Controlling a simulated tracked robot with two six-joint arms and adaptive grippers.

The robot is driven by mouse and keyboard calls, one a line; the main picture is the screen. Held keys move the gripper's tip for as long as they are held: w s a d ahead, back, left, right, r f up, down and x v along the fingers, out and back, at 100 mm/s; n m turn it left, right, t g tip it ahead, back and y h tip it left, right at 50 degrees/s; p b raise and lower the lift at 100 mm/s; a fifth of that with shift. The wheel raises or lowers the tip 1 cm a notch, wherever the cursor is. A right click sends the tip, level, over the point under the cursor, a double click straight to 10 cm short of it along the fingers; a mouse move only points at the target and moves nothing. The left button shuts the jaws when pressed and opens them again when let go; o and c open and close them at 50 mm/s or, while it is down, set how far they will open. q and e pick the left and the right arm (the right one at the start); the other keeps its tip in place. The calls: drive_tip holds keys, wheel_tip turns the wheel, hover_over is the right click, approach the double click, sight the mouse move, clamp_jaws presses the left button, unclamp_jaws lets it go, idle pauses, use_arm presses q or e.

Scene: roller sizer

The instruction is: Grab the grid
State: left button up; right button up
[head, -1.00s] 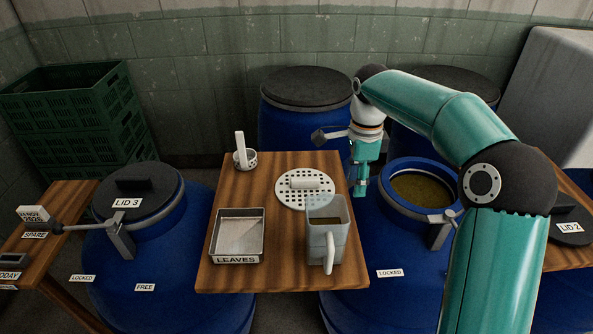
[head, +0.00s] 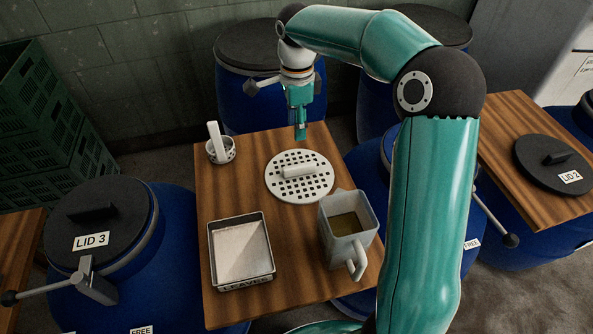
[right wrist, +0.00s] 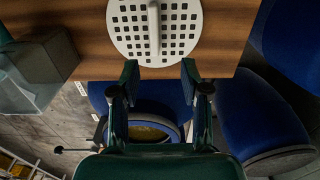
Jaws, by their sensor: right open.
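The grid is a round white perforated plate (head: 300,177) with a bar handle across its middle. It lies flat on the wooden table, behind the tray and mug. The grid also fills the top of the right wrist view (right wrist: 155,30). My right gripper (head: 300,134) points down in the head view, its tips showing just above the grid's far edge. In the right wrist view the right gripper (right wrist: 160,75) has its two fingers apart, nothing between them, with the grid beyond the tips. It does not touch the grid. My left gripper is not in view.
On the table (head: 240,188) stand a leaves tray (head: 241,250), a grey mug (head: 348,226) of brownish liquid and a small white pot (head: 220,148). Blue barrels surround the table; the open one (right wrist: 148,132) shows below the fingers. Lid 2 (head: 553,162) lies at right.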

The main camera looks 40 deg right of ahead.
hover_over(300, 165)
drive_tip(key=f, duration=0.8)
drive_tip(key=shift+w+d+f, duration=0.1)
drive_tip(key=shift+w+d, duration=0.2)
drive_tip(key=f, duration=0.3)
drive_tip(key=f+p, duration=0.1)
drive_tip(key=f, duration=0.1)
drive_tip(key=shift+s+a+f, duration=0.25)
drive_tip(key=shift+a+f, duration=0.05)
drive_tip(key=shift+f, duration=0.2)
drive_tip(key=shift+f+b, duration=0.2)
drive_tip(key=shift+b, duration=0.1)
drive_tip(key=shift+c, duration=0.4)
clamp_jaws()
